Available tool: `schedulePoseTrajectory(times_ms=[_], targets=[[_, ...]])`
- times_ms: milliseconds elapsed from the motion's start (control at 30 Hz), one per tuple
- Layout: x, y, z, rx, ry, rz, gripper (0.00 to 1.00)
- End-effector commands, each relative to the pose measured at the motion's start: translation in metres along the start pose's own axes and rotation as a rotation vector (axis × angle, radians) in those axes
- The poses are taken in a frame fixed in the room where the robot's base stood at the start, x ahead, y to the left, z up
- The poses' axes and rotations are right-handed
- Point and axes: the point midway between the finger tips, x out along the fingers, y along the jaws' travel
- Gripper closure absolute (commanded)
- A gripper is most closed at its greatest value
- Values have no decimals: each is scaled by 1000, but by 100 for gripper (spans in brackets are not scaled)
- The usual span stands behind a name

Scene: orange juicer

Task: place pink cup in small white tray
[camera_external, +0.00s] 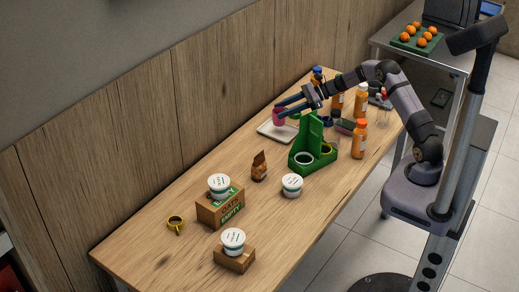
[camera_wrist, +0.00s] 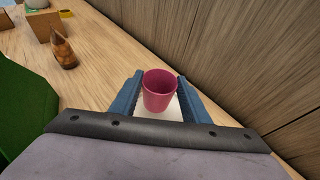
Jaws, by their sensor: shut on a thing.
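The pink cup (camera_external: 279,117) is held between the blue fingers of my gripper (camera_external: 281,110), near the back edge of the table. In the wrist view the pink cup (camera_wrist: 160,91) is upright, mouth toward the camera, with a finger of my gripper (camera_wrist: 158,95) on each side. The small white tray (camera_external: 268,131) lies on the table below the cup. A part of the white tray (camera_wrist: 173,112) shows under and behind the cup in the wrist view. Whether the cup's bottom touches the tray cannot be told.
Orange bottles (camera_external: 359,139) stand to the right. A brown bag (camera_external: 259,166) and white-lidded tubs (camera_external: 292,185) stand left and front. The wooden wall (camera_wrist: 240,50) runs close behind the tray.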

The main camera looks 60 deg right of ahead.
Motion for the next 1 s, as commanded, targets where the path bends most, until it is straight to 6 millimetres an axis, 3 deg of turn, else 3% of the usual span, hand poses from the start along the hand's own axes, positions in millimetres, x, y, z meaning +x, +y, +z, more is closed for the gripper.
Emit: schedulePoseTrajectory(times_ms=[367,800,833,900,1000], targets=[[13,0,-32,1,1,0,79],[16,0,-38,0,0,0,79],[16,0,-38,0,0,0,56],[15,0,-37,0,0,0,39],[15,0,-37,0,0,0,39]])
